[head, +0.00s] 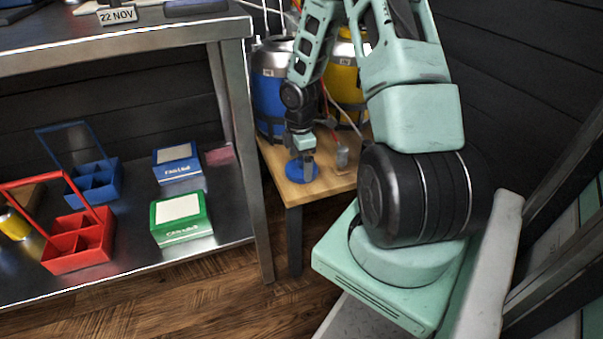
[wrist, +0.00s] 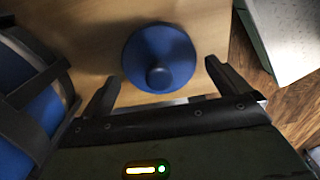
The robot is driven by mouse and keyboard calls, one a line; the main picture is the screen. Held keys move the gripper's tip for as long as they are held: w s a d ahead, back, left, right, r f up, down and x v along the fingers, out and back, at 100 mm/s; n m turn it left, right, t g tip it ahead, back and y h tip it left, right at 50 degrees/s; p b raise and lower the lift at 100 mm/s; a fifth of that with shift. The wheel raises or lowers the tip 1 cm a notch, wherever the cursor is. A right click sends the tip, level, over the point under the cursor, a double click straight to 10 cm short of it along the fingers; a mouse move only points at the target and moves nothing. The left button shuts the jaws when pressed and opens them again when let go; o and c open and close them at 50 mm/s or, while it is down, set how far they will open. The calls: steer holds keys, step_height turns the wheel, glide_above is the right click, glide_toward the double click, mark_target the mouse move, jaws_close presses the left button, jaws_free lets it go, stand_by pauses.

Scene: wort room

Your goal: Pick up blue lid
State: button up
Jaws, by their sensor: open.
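The blue lid (head: 295,172) lies flat near the front edge of a small wooden table. In the wrist view, the round blue lid (wrist: 158,58) shows a knob on its top, between and just beyond my fingertips. My gripper (head: 302,162) points down above the lid and hides part of it. In the wrist view, my gripper (wrist: 162,80) is open, with one finger on each side of the lid's near part. I cannot tell how much height is left between the fingers and the table.
A blue keg (head: 270,85) and a yellow keg (head: 345,75) stand at the back of the wooden table (head: 325,187). A small grey object (head: 342,157) lies right of the lid. A metal shelf (head: 232,205) stands left, holding boxes and caddies.

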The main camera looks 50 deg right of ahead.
steer(key=shift+f, duration=0.95)
steer(key=shift+r, duration=0.1)
steer(key=c, duration=0.9)
